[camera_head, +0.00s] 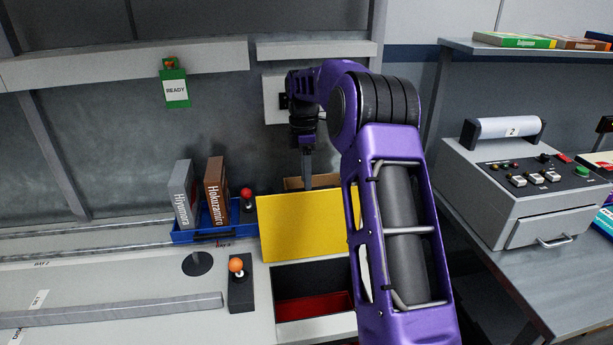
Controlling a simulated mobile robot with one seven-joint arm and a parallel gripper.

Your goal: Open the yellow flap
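The yellow flap (303,225) is a flat panel in the middle of the work surface. It stands raised, tilted up at the back of a dark recess with a red bottom (315,308). The recess is uncovered in front of it. My gripper (308,182) points down just behind the flap's top edge. Its fingers show as one narrow dark shape, so the gap between them cannot be told. I cannot tell whether the fingertips touch the flap. My purple arm covers the flap's right end and part of the recess.
A blue tray (182,236) with a grey and a brown box stands left of the flap. An orange-knobbed joystick (237,267) is beside the recess; a red-knobbed one (247,196) is behind. A brown box (292,184) is partly hidden behind the flap. A grey machine (480,200) stands right.

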